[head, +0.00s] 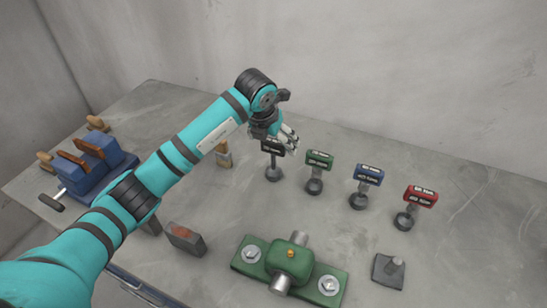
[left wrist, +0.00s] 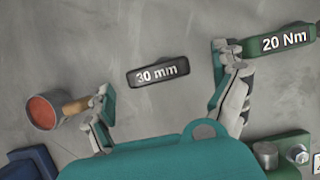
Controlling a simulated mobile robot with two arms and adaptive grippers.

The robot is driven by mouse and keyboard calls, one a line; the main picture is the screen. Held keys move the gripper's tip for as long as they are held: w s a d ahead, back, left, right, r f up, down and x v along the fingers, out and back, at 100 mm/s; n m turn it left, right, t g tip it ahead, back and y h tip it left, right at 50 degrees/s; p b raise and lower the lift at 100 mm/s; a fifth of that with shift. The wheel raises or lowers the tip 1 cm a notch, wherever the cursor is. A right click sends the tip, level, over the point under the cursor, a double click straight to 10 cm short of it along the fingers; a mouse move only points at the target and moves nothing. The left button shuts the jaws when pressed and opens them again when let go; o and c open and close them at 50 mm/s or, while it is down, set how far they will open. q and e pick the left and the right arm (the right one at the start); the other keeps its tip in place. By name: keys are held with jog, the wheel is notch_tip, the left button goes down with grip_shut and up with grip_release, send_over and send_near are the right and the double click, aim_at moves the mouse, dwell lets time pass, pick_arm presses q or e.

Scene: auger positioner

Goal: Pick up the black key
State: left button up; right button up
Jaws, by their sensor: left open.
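The black key (head: 272,147) stands upright on its dark round base, at the left end of a row of coloured keys. My right gripper is not in view.
The green key (head: 319,159), blue key (head: 368,174) and red key (head: 420,196) stand to the right. A green block with a metal shaft (head: 306,262) is in front. A blue vise (head: 95,165) sits at left. A wooden-handled tool (head: 223,155) is just left of the gripper.

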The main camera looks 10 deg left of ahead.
aim_at(273, 159)
pick_arm(q)
jog(key=shift+p+x, duration=0.3)
jog(key=shift+x, duration=1.25)
jog(key=shift+a, duration=0.1)
jog(key=shift+c, duration=0.2)
jog(key=c, duration=1.3)
